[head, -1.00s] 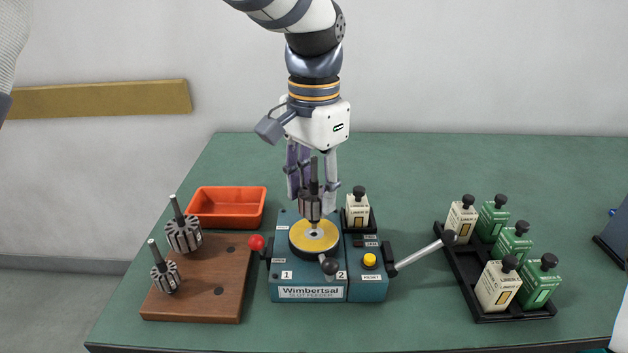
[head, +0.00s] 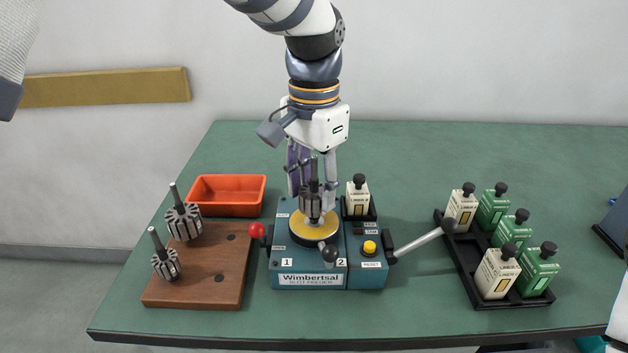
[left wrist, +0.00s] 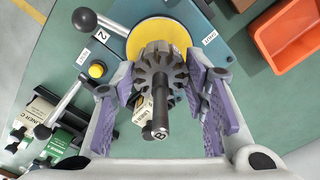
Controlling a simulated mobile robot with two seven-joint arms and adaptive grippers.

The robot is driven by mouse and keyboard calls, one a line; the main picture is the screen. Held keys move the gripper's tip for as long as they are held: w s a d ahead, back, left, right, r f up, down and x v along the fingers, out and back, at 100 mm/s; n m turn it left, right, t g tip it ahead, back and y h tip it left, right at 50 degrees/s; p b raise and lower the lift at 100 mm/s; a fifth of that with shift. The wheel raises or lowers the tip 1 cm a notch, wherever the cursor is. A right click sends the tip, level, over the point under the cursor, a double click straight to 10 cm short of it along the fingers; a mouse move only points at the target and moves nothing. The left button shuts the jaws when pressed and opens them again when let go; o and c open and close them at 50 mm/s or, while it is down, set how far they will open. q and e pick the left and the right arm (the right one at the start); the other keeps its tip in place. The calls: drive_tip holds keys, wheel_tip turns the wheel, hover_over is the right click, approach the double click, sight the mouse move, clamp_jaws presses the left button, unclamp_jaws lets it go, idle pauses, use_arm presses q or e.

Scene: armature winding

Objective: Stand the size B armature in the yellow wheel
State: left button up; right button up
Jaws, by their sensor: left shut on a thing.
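The size B armature (head: 310,207) is upright, its slotted core low and its shaft pointing up. In the left wrist view the shaft end of the armature (left wrist: 161,130) bears a letter B. My left gripper (head: 312,198) points down and is shut on this armature, one finger on each side. The armature is above the middle of the yellow wheel (head: 314,235), which lies flat on the blue slot feeder (head: 352,262). The wheel also shows behind the armature in the left wrist view (left wrist: 183,38). Whether the armature's lower end touches the wheel is hidden. My right gripper is out of view.
Two other armatures (head: 183,222) (head: 166,265) stand on the wooden block (head: 215,285) at left. A red tray (head: 228,206) lies behind it. A lever (head: 420,243) sticks out right of the feeder, towards a black rack (head: 470,275) of bottles. A single bottle (head: 357,197) stands behind the feeder.

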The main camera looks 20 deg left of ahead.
sight(314, 156)
use_arm(q)
drive_tip(key=shift+f, duration=0.35)
idle(0.3)
drive_tip(key=o, duration=1.4)
drive_tip(key=shift+o, duration=0.2)
drive_tip(key=shift+r, duration=2.25)
